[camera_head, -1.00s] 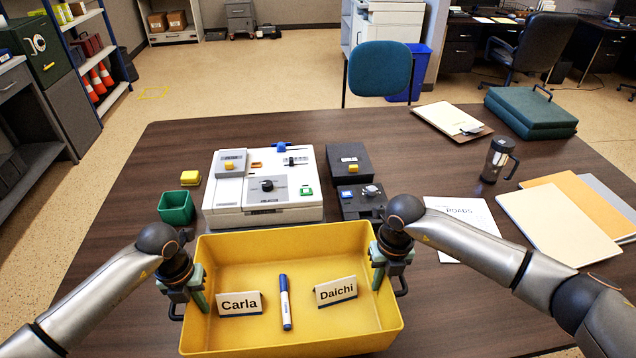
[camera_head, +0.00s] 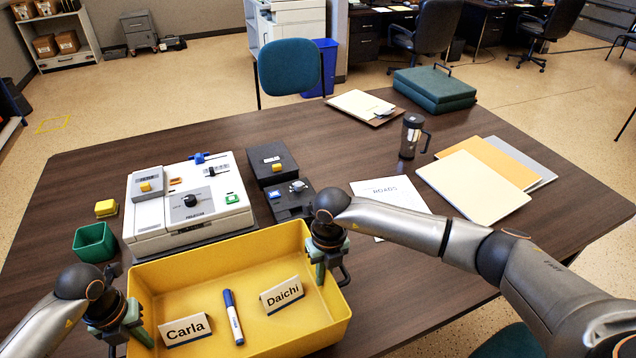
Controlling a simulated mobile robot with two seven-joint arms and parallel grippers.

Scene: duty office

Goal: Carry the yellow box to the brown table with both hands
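The yellow box (camera_head: 270,328) is an open tray at the front edge of the brown table (camera_head: 330,125); whether it touches the tabletop I cannot tell. In it are a Carla name card (camera_head: 185,329), a Daichi name card (camera_head: 282,295) and a blue-and-white marker (camera_head: 233,316). My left gripper (camera_head: 130,325) is on the box's left wall, with a finger inside. My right gripper (camera_head: 320,268) is on its right wall, with a finger inside. Both appear shut on these walls; the outer fingers are partly hidden.
A white device (camera_head: 228,215) stands just behind the box, with a green bin (camera_head: 95,242) and dark boxes (camera_head: 272,163) beside it. Folders (camera_head: 480,190), a mug (camera_head: 411,136) and a teal case (camera_head: 435,88) are on the right. A blue chair (camera_head: 289,68) stands behind the table.

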